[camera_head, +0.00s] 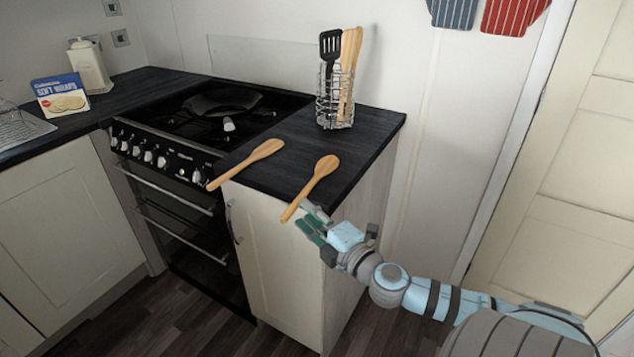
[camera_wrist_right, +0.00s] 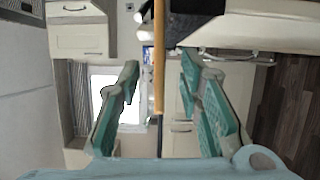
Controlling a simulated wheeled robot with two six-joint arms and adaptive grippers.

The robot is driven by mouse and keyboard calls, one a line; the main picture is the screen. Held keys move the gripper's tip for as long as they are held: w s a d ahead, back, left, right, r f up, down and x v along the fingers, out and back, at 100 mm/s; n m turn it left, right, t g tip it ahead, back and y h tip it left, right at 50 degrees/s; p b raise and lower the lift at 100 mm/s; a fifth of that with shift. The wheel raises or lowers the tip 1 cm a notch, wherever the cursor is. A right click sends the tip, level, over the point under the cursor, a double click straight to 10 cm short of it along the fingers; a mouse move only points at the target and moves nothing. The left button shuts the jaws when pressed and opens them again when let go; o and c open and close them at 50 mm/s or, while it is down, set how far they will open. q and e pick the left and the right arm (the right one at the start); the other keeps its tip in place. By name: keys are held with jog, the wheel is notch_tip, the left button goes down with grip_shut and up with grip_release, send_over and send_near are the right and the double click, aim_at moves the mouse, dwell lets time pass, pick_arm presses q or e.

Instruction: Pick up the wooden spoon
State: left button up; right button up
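Two wooden spoons lie on the dark counter in the head view, handles sticking out past its front edge. The right spoon (camera_head: 318,178) has its handle end close to my right gripper (camera_head: 306,215). The left spoon (camera_head: 250,160) lies nearer the stove. In the right wrist view, the green-padded fingers of my right gripper (camera_wrist_right: 159,72) are spread apart. A wooden spoon handle (camera_wrist_right: 159,45) runs between them, with a visible gap on each side. My left gripper does not show.
A wire holder (camera_head: 335,97) with a black spatula and wooden utensils stands at the counter's back. The stove (camera_head: 215,105) is to the left, with a pan on it. A cabinet (camera_head: 275,260) sits below the counter. A blue box (camera_head: 61,97) is far left.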

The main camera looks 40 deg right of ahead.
aim_at(294, 204)
jog(key=w, duration=0.4)
jog(key=shift+a+r+p, duration=0.2)
jog(key=shift+p, duration=0.2)
jog(key=shift+w+f, duration=0.2)
jog(key=shift+w, duration=0.25)
jog(key=shift+s, duration=0.1)
grip_shut()
jog(key=shift+r, duration=0.1)
notch_tip(294, 204, up, 20)
jog(key=p, duration=0.7)
